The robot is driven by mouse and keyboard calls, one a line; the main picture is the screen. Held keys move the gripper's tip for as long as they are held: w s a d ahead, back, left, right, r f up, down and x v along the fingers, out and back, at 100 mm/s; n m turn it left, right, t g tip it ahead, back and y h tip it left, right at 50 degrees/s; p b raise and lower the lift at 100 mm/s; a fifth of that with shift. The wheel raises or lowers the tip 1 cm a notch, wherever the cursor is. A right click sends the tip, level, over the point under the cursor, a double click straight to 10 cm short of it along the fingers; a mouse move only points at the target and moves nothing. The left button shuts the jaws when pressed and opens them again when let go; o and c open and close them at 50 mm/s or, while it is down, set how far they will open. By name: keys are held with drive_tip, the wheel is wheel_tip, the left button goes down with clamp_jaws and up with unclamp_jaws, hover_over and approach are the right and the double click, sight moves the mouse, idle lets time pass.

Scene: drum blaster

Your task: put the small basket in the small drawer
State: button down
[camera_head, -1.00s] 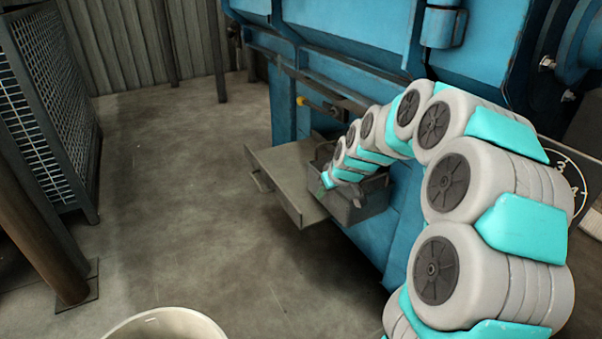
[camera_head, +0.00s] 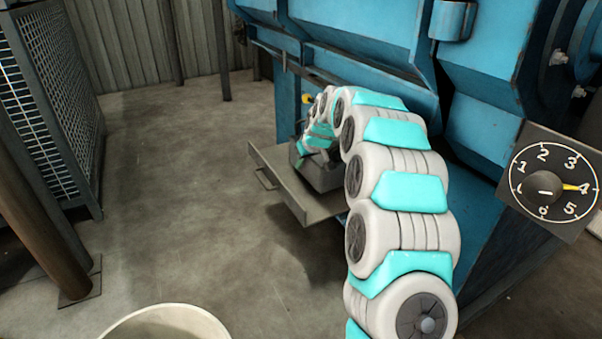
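The small drawer (camera_head: 270,185) is a grey metal tray pulled out from the blue machine, with a handle on its front. The small basket (camera_head: 322,178) is a dark grey box at the drawer's right part, over or inside it; I cannot tell whether it touches the drawer floor. The fingertips are small and partly hidden by my arm, which also covers part of the basket.
The blue machine (camera_head: 350,65) stands behind and right of the drawer. A numbered dial (camera_head: 548,185) is at the right. A pale round bin (camera_head: 165,320) stands at the bottom, a mesh cage (camera_head: 60,100) at the left. The floor left of the drawer is clear.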

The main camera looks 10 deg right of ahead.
sight(301, 172)
drive_tip(key=shift+w+a, duration=0.1)
drive_tip(key=shift+w, duration=0.15)
drive_tip(key=shift+w+a+f, duration=0.1)
drive_tip(key=shift+f, duration=0.25)
drive_tip(key=shift+f+b, duration=0.35)
drive_tip(key=shift+f, duration=1.05)
drive_tip(key=shift+f, duration=0.1)
drive_tip(key=c, duration=1.1)
unclamp_jaws()
drive_tip(key=shift+o, duration=0.2)
